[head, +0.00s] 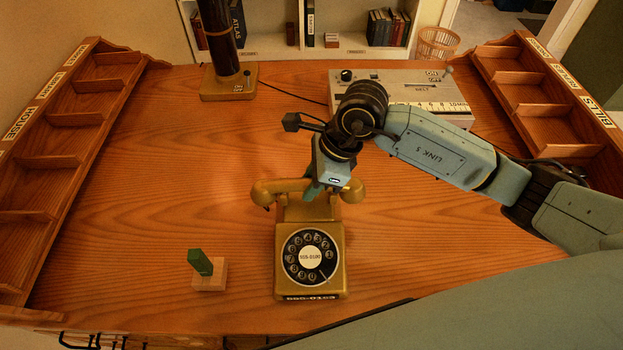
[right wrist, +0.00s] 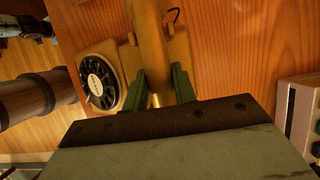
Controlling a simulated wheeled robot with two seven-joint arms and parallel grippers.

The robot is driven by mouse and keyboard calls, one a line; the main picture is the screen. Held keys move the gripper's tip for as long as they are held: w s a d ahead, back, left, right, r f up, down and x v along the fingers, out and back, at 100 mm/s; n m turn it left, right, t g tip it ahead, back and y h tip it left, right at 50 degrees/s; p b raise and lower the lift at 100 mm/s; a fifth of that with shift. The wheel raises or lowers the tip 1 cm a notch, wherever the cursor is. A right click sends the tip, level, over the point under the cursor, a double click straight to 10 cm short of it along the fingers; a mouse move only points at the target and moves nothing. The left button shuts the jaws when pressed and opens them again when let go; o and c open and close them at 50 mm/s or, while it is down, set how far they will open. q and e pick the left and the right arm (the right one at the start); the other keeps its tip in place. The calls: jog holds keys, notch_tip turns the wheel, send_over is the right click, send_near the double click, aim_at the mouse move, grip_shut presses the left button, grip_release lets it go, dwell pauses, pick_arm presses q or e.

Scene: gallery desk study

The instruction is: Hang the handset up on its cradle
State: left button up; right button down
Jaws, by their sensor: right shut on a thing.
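The brass-coloured handset (head: 284,185) lies crosswise over the back of the rotary telephone (head: 337,262), one end out past each side. My right gripper (head: 314,191) comes down from above and is shut on the middle of the handset grip. The right wrist view shows the handset bar (right wrist: 151,45) between the green fingers of my right gripper (right wrist: 160,92), with the telephone dial (right wrist: 99,82) beside it. The cradle is mostly hidden under the handset and fingers; I cannot tell whether the handset touches it. My left gripper is not in view.
A green peg (head: 200,262) stands on a small wooden block (head: 210,277) left of the telephone. A grey timer device (head: 400,86) and a lamp base (head: 229,84) stand at the back. Wooden pigeonhole racks line both sides. The desk's middle left is clear.

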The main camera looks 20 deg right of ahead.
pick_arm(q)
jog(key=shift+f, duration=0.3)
pick_arm(e)
jog(key=shift+f, duration=0.3)
jog(key=c, duration=1.1)
grip_release()
jog(key=shift+o, duration=0.2)
jog(key=v, duration=0.7)
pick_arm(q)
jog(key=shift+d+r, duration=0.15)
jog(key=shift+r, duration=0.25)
pick_arm(e)
jog(key=v, duration=0.6)
jog(key=shift+r, duration=0.15)
